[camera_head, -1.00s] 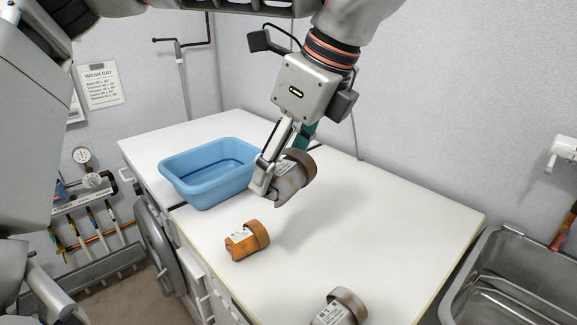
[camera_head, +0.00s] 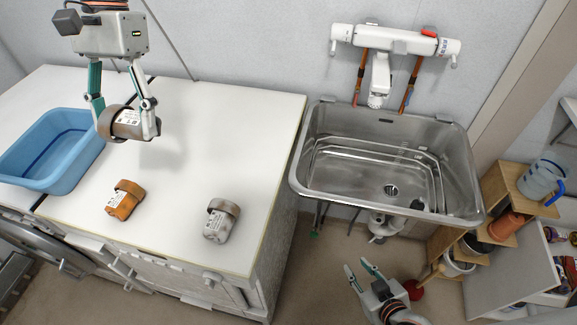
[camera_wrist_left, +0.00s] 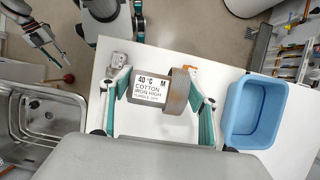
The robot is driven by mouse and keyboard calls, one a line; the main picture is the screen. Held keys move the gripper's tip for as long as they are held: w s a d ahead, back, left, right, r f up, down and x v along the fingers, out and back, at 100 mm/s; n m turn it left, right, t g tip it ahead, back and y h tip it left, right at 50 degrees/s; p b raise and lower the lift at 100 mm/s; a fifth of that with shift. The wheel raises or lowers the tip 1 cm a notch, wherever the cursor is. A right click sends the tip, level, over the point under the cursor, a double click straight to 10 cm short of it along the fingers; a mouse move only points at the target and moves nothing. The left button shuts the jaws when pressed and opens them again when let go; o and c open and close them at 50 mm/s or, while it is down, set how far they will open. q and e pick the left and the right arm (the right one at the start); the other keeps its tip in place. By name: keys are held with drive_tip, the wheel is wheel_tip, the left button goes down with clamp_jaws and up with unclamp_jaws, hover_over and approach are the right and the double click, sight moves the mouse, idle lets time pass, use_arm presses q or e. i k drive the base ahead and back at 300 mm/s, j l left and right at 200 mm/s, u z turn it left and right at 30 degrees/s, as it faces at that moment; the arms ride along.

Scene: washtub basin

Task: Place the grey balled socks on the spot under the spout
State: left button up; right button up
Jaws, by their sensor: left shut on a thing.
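My left gripper (camera_head: 128,130) is shut on a grey sock ball (camera_head: 118,124) with a brown cuff, held above the white counter beside the blue tub. The held ball also shows in the left wrist view (camera_wrist_left: 147,92), with a white laundry label. A lighter grey sock ball (camera_head: 217,222) with a brownish cuff lies on the counter near its front right. An orange-brown sock ball (camera_head: 123,203) lies further left. The white spout (camera_head: 379,85) hangs over the back of the steel sink (camera_head: 335,192), right of the counter. My right gripper (camera_head: 362,268) is empty and open, low in front of the sink.
The blue tub (camera_head: 62,182) stands on the counter (camera_head: 262,130) at the left. A gap separates the counter from the sink. Wooden shelves (camera_head: 480,240) with pots and a jug (camera_head: 541,180) stand right of the sink. The counter's right half is mostly clear.

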sight(351, 186)
drive_tip(key=k+l+z, duration=0.1)
drive_tip(key=l+z, duration=0.15)
drive_tip(key=l, duration=0.45)
drive_tip(key=l+z, duration=0.3)
drive_tip(key=l, duration=0.35)
drive_tip(key=i, duration=0.15)
